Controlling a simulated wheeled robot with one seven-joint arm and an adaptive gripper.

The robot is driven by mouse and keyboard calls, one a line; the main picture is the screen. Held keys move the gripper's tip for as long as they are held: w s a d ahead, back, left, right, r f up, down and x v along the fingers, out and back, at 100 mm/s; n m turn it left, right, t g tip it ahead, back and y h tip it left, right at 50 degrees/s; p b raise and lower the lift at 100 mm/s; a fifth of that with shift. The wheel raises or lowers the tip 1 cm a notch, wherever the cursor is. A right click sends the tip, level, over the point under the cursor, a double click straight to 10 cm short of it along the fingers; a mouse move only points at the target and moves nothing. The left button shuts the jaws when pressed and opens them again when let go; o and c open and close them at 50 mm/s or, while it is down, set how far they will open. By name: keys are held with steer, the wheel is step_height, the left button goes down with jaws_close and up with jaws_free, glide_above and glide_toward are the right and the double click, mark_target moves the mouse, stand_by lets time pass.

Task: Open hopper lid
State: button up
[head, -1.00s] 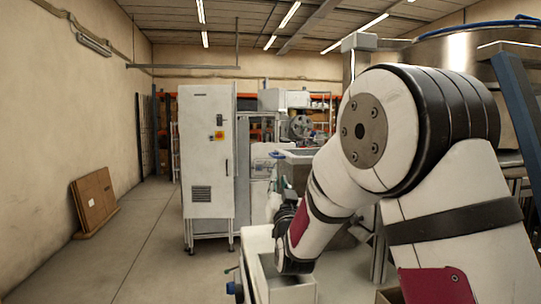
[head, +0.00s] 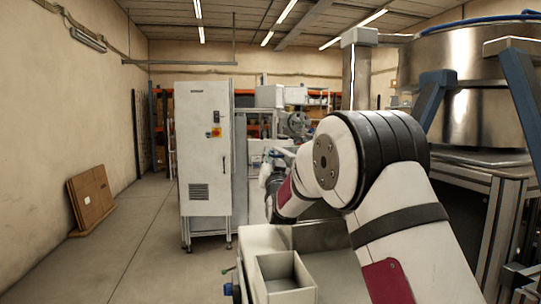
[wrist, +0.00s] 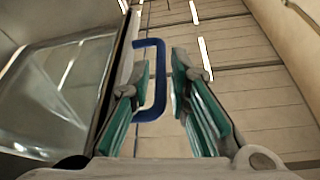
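In the wrist view, a blue U-shaped handle (wrist: 158,80) sticks out from the edge of a panel with a clear window (wrist: 60,90) on the left, which looks like the hopper lid. My gripper (wrist: 160,88) has teal finger pads, spread apart, one on each side of the handle. The handle lies nearer the left finger. Whether a pad touches it I cannot tell. In the head view my gripper (head: 270,165) is small and partly hidden by my forearm, and the lid cannot be made out clearly there.
A white cabinet (head: 205,150) stands left of my arm. A grey open bin (head: 285,275) sits on a bench in front. A large steel drum (head: 470,75) on a frame with blue legs stands at right. The floor at left is clear, apart from a leaning brown board (head: 90,198).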

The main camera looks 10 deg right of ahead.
steer(key=shift+x, duration=0.9)
jaws_close()
